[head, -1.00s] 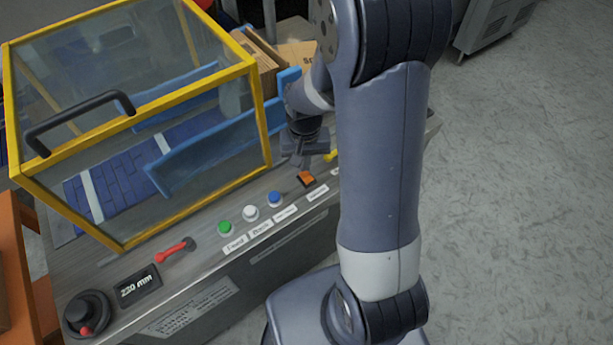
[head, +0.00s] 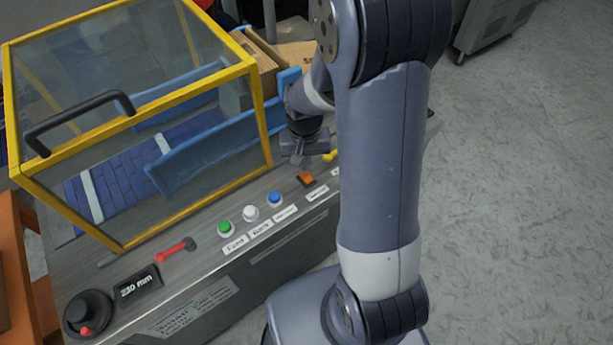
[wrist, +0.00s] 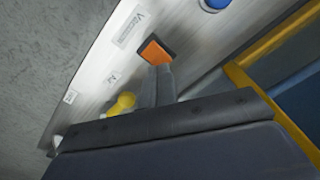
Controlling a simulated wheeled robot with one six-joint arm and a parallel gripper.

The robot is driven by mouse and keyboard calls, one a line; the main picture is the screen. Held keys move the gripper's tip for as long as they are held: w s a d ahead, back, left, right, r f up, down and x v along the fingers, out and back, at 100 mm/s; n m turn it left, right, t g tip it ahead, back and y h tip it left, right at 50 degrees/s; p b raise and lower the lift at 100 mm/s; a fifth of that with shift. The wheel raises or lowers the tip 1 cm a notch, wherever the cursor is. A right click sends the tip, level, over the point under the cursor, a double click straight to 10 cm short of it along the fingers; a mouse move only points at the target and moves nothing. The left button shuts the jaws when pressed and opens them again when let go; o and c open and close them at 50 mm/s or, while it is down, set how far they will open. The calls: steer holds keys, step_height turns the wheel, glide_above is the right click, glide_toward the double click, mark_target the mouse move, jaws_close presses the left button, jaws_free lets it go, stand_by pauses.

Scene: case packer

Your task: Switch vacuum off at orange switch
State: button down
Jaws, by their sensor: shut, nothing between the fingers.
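The orange switch (head: 307,179) sits on the grey control panel, right of the blue button. It also shows in the wrist view (wrist: 155,51), just beyond my fingertips, beside a label that starts with "Va". My gripper (head: 297,160) is shut and empty, a little behind and above the switch in the head view. In the wrist view its closed fingers (wrist: 157,80) point at the switch and cover part of its near edge. I cannot tell whether they touch it.
A green button (head: 225,228), a white button (head: 250,213) and a blue button (head: 274,199) line the panel left of the switch. A yellow-framed guard (head: 262,120) stands behind them. A yellow knob (wrist: 124,101) is close beside my fingers.

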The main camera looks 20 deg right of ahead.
mark_target(305, 175)
steer(key=shift+f+b, duration=0.9)
steer(key=shift+f, duration=0.25)
stand_by(0.8)
step_height(305, 175, up, 7)
steer(key=p, duration=0.5)
stand_by(0.4)
step_height(305, 175, down, 7)
steer(key=b, duration=0.5)
steer(key=shift+f, duration=0.1)
stand_by(0.4)
steer(key=shift+r, duration=0.25)
